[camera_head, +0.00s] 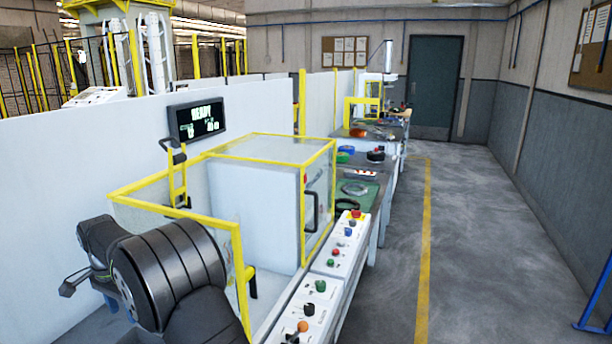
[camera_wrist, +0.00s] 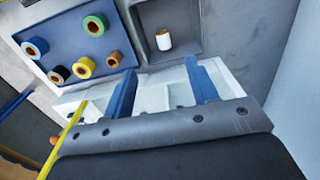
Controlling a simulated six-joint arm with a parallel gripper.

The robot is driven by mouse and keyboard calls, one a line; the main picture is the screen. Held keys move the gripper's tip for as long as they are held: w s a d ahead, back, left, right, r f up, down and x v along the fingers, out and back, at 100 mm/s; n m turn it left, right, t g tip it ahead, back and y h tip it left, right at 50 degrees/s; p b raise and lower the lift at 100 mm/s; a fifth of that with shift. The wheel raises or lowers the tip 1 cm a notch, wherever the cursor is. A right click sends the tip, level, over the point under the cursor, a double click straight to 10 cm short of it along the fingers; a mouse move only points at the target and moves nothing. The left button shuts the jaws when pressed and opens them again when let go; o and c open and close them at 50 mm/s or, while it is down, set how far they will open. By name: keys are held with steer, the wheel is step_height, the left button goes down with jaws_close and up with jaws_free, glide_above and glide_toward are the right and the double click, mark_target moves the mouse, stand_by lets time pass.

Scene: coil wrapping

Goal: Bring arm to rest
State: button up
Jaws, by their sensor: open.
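My gripper (camera_wrist: 162,80) shows in the wrist view with its two blue fingers spread wide apart. It is open and nothing is between the fingertips except a view of pale surfaces beyond. In the head view my dark arm is folded at the lower left, by the yellow-framed guard (camera_head: 240,225); I cannot make out the fingers there. No coil is seen in my grip.
In the wrist view a blue-grey tray (camera_wrist: 72,32) holds several coloured rolls, and a grey tray (camera_wrist: 188,14) holds a white roll (camera_wrist: 163,40). The head view shows a display (camera_head: 196,120) reading READY, a button panel (camera_head: 335,262) and clear floor at right.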

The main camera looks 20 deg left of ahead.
step_height(320, 180, down, 13)
steer(key=shift+r, duration=0.1)
steer(key=w+d+r+n, duration=0.2)
steer(key=d+r, duration=0.1)
steer(key=r, duration=0.7)
steer(key=w+d+r+n, duration=0.2)
steer(key=d+r+n, duration=0.15)
steer(key=r, duration=0.75)
steer(key=w+d+r+n, duration=0.2)
steer(key=d+r, duration=0.1)
steer(key=r, duration=0.7)
steer(key=w+d+r+n, duration=0.3)
steer(key=d+r, duration=1)
steer(key=d, duration=0.5)
steer(key=w+d+f, duration=0.1)
steer(key=w+d, duration=0.2)
steer(key=d, duration=0.3)
steer(key=shift+w+d+f+n, duration=0.15)
steer(key=shift+w+d+n, duration=0.1)
steer(key=shift+d+n, duration=0.1)
steer(key=shift+w, duration=0.1)
